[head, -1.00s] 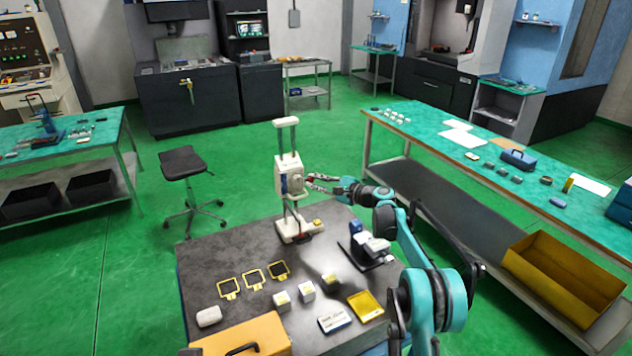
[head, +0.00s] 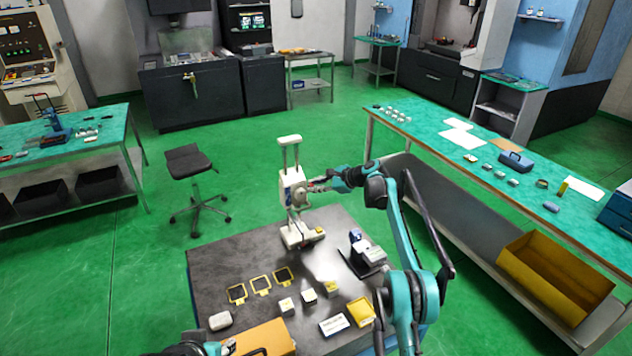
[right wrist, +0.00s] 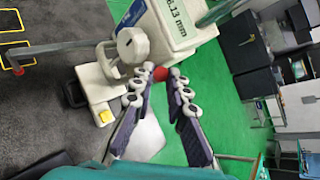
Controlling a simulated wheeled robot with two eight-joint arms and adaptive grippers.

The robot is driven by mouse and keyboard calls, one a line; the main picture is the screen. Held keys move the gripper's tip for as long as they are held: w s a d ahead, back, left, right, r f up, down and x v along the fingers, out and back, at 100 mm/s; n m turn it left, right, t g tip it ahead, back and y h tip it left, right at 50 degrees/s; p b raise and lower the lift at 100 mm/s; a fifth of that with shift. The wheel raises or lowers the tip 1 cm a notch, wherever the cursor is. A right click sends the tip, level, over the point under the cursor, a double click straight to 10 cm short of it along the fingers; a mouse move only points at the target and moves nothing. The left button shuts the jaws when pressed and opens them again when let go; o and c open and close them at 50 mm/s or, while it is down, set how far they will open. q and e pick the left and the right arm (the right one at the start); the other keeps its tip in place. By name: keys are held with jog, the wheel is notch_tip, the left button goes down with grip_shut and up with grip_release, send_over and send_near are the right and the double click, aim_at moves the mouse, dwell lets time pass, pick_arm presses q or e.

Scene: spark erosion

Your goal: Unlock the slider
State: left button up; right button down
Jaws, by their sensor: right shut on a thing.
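A cream height gauge stands upright on the dark table, its base (head: 297,236) near the table's far edge. Its slider (head: 292,188) sits partway up two posts and carries a round knob. In the right wrist view, the slider (right wrist: 175,25) has a display reading that ends in "6.13 mm", and the round cream knob (right wrist: 132,43) shows. My right gripper (head: 322,184) is at the slider's right side. Its fingertips are shut on a small red knob (right wrist: 160,73). Part of my left gripper (head: 215,347) shows at the bottom edge; its fingers are unclear.
On the dark table (head: 225,262) are yellow frames (head: 261,285), small pale blocks (head: 309,296), a yellow tray (head: 361,311), an orange case (head: 262,338) and a small instrument (head: 368,255) right of the gauge. A stool (head: 189,163) stands behind to the left.

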dwell(0.5)
jog(key=c, duration=1.5)
grip_release()
